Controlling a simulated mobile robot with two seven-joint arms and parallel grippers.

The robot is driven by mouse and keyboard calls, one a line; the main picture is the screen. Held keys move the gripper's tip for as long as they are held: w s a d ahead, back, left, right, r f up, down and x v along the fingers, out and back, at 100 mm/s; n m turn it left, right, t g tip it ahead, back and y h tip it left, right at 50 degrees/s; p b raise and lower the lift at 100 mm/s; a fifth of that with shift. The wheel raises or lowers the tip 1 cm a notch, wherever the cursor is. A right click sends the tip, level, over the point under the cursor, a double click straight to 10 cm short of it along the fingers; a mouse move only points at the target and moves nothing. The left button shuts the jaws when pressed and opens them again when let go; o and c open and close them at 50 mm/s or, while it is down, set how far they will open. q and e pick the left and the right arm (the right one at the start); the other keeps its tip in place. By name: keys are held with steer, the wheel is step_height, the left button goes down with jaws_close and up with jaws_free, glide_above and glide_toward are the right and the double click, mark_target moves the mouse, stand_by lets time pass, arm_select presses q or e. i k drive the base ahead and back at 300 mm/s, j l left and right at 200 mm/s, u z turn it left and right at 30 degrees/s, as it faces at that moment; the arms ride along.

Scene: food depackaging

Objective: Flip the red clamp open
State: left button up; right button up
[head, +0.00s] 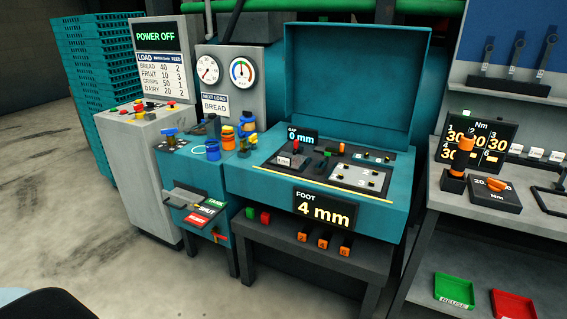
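I cannot say for certain which part is the red clamp. A small red piece (296,146) shows on the deck of the teal machine (245,180), beside a dark block. Another thin red-orange part (218,238) sits low on the smaller teal unit, below the tags. Both are too small to tell whether they are open or closed. The large teal lid (350,80) of the machine stands raised. Neither of my grippers is in view.
Displays read "GAP 0 mm" (302,137) and "FOOT 4 mm" (325,208). Red and green blocks and several orange-ended tools stand on the shelf below. A grey bench (490,210) with torque tools is at right. Green (453,291) and red (512,308) trays lie low right.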

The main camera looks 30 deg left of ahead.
mark_target(296, 146)
steer(key=i+j+z, duration=0.25)
steer(key=z, duration=0.25)
steer(key=i+j+z, duration=0.7)
steer(key=j+z, duration=0.15)
steer(key=z, duration=0.15)
